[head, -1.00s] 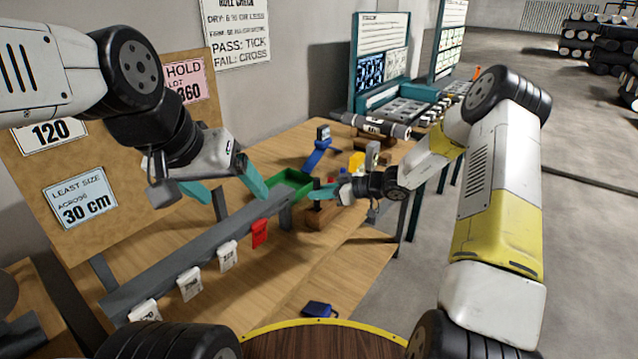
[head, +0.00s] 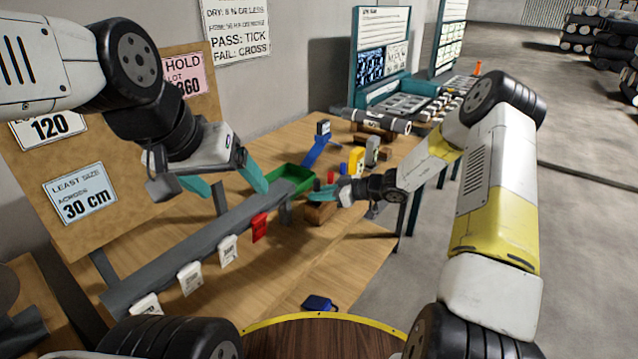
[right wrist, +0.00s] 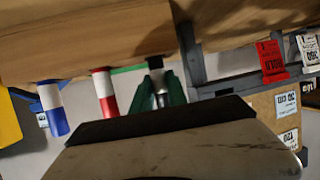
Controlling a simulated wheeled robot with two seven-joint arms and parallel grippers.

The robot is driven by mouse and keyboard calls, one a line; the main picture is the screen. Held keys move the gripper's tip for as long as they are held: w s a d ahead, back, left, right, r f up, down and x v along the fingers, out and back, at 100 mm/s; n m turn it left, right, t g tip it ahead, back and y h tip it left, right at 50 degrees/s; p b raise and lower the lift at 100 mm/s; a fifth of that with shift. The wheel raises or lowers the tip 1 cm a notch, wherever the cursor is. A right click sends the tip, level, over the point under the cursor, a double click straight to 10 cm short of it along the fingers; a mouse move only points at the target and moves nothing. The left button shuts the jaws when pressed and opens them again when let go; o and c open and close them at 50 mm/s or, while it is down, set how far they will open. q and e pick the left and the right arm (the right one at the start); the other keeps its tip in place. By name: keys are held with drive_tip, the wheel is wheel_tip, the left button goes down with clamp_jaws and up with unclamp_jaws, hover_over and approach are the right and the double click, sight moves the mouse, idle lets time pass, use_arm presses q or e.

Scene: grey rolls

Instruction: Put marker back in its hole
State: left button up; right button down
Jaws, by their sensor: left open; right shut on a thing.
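My right gripper (head: 318,195) is shut on a dark-ended marker (right wrist: 158,72), just at the wooden block (head: 320,212). The block fills the top of the right wrist view (right wrist: 85,35). The marker's dark end is close to the block; I cannot tell whether it is in a hole. A red-and-white marker (right wrist: 104,90) and a blue-and-white marker (right wrist: 52,108) stand in the block beside it. The hole itself is hidden. My left gripper (head: 228,188) is open and empty, above the grey rail.
A green tray (head: 292,177) lies behind the block. A blue handheld tool (head: 317,148) and a yellow item (head: 356,160) stand further back. A grey rail (head: 190,248) with hanging tags crosses the bench. A dark blue item (head: 319,302) lies at the front.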

drive_tip(key=shift+f, duration=0.35)
drive_tip(key=c, duration=1.2)
unclamp_jaws()
drive_tip(key=shift+c, duration=0.2)
drive_tip(key=v, duration=0.7)
drive_tip(key=shift+s+d+r, duration=0.15)
drive_tip(key=shift+d, duration=0.2)
